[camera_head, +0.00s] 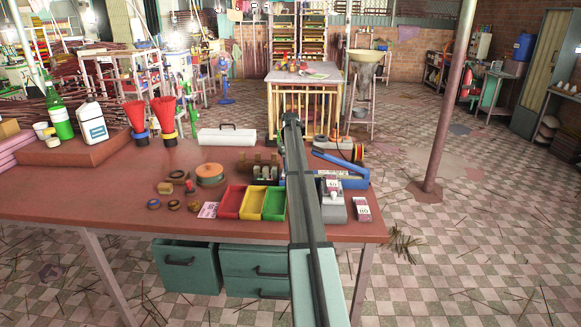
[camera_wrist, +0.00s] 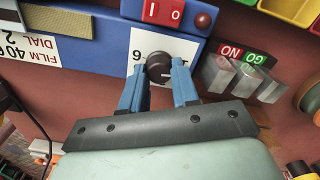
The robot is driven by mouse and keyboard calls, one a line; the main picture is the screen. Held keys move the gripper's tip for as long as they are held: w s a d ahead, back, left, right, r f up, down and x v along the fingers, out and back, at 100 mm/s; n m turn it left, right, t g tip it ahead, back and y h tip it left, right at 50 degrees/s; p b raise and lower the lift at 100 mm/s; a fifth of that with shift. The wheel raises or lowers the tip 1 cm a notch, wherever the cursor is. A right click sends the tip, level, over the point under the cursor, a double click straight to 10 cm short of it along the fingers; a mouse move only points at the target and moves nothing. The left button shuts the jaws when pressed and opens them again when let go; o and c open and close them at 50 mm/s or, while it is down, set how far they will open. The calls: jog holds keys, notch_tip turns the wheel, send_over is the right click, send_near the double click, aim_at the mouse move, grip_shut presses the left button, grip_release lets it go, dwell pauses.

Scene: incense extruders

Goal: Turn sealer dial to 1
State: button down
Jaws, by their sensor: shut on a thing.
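In the wrist view, the black sealer dial (camera_wrist: 158,66) sits on a white scale plate (camera_wrist: 187,47) on the blue sealer body (camera_wrist: 110,45). My gripper (camera_wrist: 159,73) is shut on the dial, one blue finger on each side. A short pale mark shows on the dial's lower right. A numeral like 6 or 9 shows at the plate's left; most of the scale is hidden by the fingers. In the head view, the blue sealer (camera_head: 355,183) stands at the table's right end, partly behind my arm; the gripper and dial cannot be made out there.
A red switch (camera_wrist: 165,12) marked I and O sits above the dial. A white label (camera_wrist: 40,30) reads FILM and DIAL 2. Grey blocks (camera_wrist: 240,78) with GO and NO labels stand to the right. Red, yellow (camera_head: 252,203) and green trays lie left of my arm in the head view.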

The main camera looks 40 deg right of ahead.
dwell(0.4)
jog(key=c, duration=0.8)
grip_release()
jog(key=shift+c, duration=0.2)
jog(key=shift+r, duration=0.1)
notch_tip(320, 180, up, 14)
jog(key=shift+f, duration=0.2)
